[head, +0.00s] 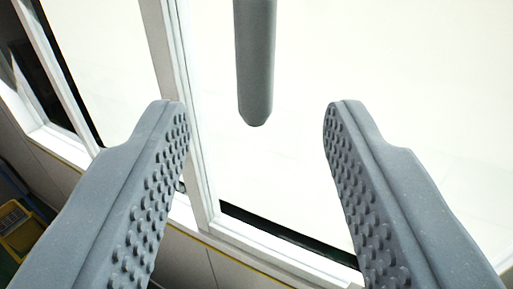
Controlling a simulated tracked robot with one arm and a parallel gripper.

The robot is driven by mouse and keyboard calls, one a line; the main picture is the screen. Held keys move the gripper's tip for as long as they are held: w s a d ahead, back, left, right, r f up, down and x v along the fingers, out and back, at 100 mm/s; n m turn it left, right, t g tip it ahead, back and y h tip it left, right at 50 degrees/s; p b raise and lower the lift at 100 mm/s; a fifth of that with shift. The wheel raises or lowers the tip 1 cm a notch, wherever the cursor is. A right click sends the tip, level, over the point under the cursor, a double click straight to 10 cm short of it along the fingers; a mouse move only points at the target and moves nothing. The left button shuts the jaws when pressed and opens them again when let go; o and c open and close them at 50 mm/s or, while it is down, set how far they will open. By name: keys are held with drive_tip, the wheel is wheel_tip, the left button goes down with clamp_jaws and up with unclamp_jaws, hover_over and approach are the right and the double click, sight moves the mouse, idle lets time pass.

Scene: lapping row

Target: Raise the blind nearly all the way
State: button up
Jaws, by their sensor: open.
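A grey rod with a rounded lower end (256,65) hangs from the top of the picture, in front of the bright window. It may be the blind's wand or pull; its upper part is out of view. The pale area behind it (290,160) is bright, and I cannot tell whether it is blind or glass. My gripper (257,108) is open and empty, its studded grey fingers apart. The rod's lower end is between the fingertips in the picture, touching neither; I cannot tell the distance in depth.
White window frames (180,90) run down the left, with a sill (275,250) below. A dark strip (290,240) lies along the bottom of the pane. A yellow object (22,228) is low at the far left.

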drive_tip(key=s, duration=0.3)
drive_tip(key=shift+f, duration=0.1)
drive_tip(key=shift+w+d+b, duration=0.1)
drive_tip(key=shift+b, duration=0.2)
